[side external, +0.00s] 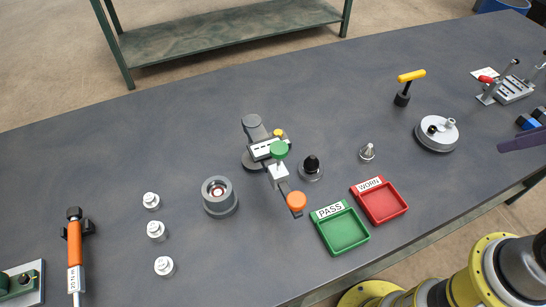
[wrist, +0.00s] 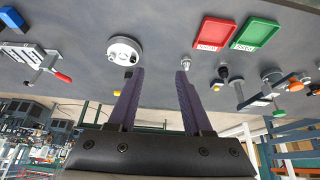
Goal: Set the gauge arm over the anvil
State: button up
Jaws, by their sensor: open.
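The gauge stand (side external: 252,160) is at mid-table in the side view, with a round base, a green knob (side external: 279,150) and a white-labelled block. Its arm (side external: 284,186) points toward the front of the table and ends in an orange knob (side external: 297,202). A black-tipped piece on a round metal foot (side external: 311,170) stands just right of the arm, apart from it; I cannot tell whether it is the anvil. In the wrist view the gauge's orange knob (wrist: 297,86) is at the right. My gripper (wrist: 160,74) is open and empty, well away from the gauge; a purple finger enters the side view's right edge.
A green PASS tray (side external: 367,237) and red WORN tray (side external: 404,207) lie in front of the gauge. A grey ring cup (side external: 220,205) and several white pieces (side external: 156,230) are left. A metal disc (side external: 437,145), yellow-handled tool (side external: 411,76) and small silver cone (side external: 367,151) are right.

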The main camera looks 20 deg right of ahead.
jog(key=shift+n, duration=0.4)
jog(key=shift+c, duration=1.2)
jog(key=r+n, duration=0.1)
jog(key=w+a+r, duration=0.1)
jog(key=w+r+n, duration=0.1)
jog(key=shift+a+r+n+y, duration=0.15)
jog(key=shift+r+n+y, duration=0.15)
jog(key=shift+r, duration=0.1)
grip_shut()
jog(key=w+a+r+n+g+y, duration=0.1)
jog(key=w+a+r+n+y, duration=0.15)
jog(key=w+a+n, duration=0.35)
jog(key=w+a+r+n+g+y, duration=0.1)
jog(key=w+a+r+n, duration=0.3)
jog(key=a, duration=0.4)
jog(key=w+a+f+n+g, duration=0.1)
jog(key=a+f+n+g, duration=0.2)
jog(key=a, duration=1.2)
jog(key=s+a+f+n+g, duration=0.1)
jog(key=s+a+f+n, duration=0.25)
jog(key=a, duration=0.35)
notch_tip(320, 180, down, 10)
jog(key=shift+d, duration=0.15)
